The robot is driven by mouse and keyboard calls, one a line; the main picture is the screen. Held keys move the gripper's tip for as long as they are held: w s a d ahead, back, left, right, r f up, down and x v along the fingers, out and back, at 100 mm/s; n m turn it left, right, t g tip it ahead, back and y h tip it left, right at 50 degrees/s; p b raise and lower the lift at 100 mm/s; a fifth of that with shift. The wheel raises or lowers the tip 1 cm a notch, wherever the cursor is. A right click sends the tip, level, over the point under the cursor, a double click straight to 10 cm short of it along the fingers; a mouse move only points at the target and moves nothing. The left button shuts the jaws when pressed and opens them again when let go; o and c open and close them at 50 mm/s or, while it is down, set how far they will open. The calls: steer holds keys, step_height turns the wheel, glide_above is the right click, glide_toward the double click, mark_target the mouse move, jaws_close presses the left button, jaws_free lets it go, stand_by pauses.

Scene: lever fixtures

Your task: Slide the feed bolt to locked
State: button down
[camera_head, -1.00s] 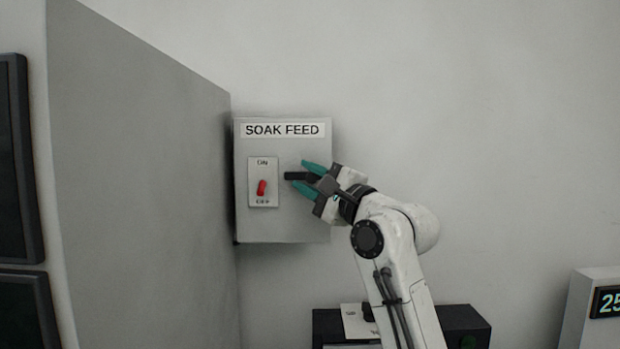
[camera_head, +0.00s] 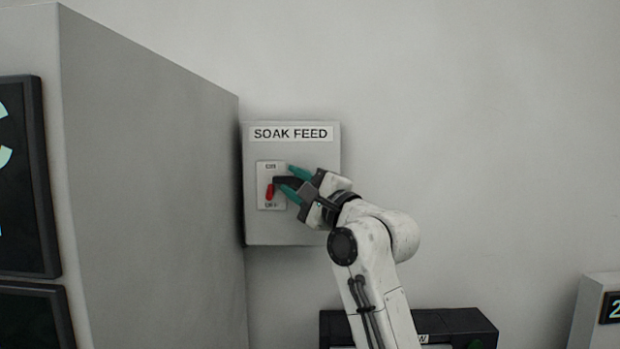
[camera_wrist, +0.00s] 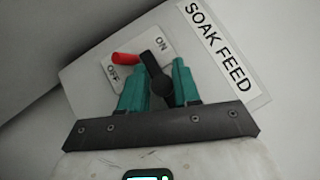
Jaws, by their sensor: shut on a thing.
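The grey SOAK FEED box (camera_head: 325,205) is on the wall, with a switch plate (camera_head: 264,167) marked ON and OFF. The red switch lever (camera_head: 269,192) sits toward OFF and also shows in the wrist view (camera_wrist: 124,57). The dark feed bolt (camera_head: 283,181) reaches over the plate, its tip close to the upper end of the red lever; I cannot tell if they touch. My gripper (camera_head: 287,180) has its teal fingers on either side of the bolt and is shut on it. In the wrist view the bolt's rounded end (camera_wrist: 150,60) stands out between the fingers.
A tall grey cabinet side (camera_head: 150,170) stands just left of the box. A black unit (camera_head: 455,322) is below my arm, and a white display unit (camera_head: 597,320) is at the lower right. The wall to the right is clear.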

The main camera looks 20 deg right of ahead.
steer(key=shift+s+d+r, duration=0.1)
steer(key=shift+d+r, duration=0.05)
steer(key=shift+r, duration=0.2)
steer(key=c, duration=1)
jaws_free()
steer(key=shift+f, duration=0.15)
steer(key=shift+s+d+f+b, duration=0.15)
steer(key=shift+s+f+b, duration=0.15)
steer(key=shift+s, duration=0.1)
steer(key=b+v, duration=0.2)
steer(key=v, duration=0.7)
steer(key=shift+s+d, duration=0.15)
steer(key=shift+s, duration=0.2)
